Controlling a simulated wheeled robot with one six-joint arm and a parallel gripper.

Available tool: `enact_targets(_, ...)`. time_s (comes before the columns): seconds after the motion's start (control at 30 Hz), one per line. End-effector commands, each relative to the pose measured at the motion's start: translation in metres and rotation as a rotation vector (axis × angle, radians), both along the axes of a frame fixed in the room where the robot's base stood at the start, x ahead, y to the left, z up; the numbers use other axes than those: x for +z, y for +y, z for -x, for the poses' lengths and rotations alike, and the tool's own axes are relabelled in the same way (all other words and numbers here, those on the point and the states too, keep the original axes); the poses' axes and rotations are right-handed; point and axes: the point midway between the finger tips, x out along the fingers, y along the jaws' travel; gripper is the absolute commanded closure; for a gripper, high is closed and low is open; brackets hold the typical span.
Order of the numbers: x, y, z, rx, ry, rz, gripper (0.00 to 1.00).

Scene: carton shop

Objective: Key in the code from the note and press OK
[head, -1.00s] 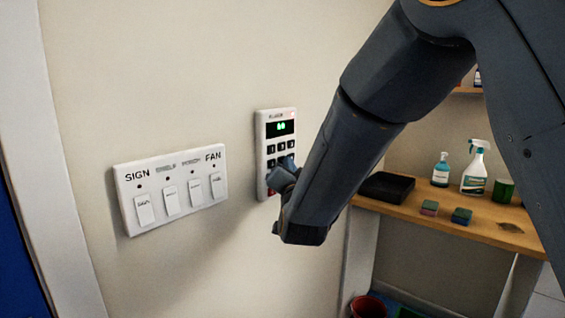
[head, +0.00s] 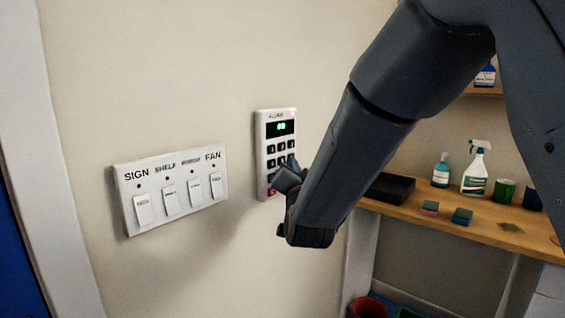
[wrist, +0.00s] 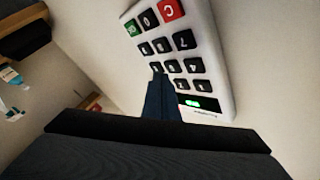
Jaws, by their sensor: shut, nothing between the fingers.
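The white keypad (head: 264,150) is on the wall, with black keys, a red key at its lower left and a display (head: 281,128) lit with green characters too small to read surely. It also shows upside down in the wrist view (wrist: 215,70), with a red C key (wrist: 171,9), a 0 key (wrist: 149,19) and a green key (wrist: 130,27). My gripper (head: 288,180) is shut and empty in front of the keypad's lower right keys. In the wrist view its tip (wrist: 158,75) overlaps the right-hand key column; I cannot tell whether it touches. No note is visible.
A white switch panel (head: 172,218) with several rockers, labelled SIGN to FAN, is left of the keypad. A wooden shelf (head: 460,226) at right holds a black tray (head: 390,188), bottles and sponges. A red bucket (head: 370,306) stands below.

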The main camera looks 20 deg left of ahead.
Motion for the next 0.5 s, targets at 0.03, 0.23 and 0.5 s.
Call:
enact_targets(0.03,0.000,0.000,0.000,0.000,0.000,0.000,1.00)
enact_targets(0.23,0.000,-0.005,0.002,-0.001,0.000,0.000,1.00)
enact_targets(0.5,0.000,-0.028,0.011,-0.002,0.000,0.001,1.00)
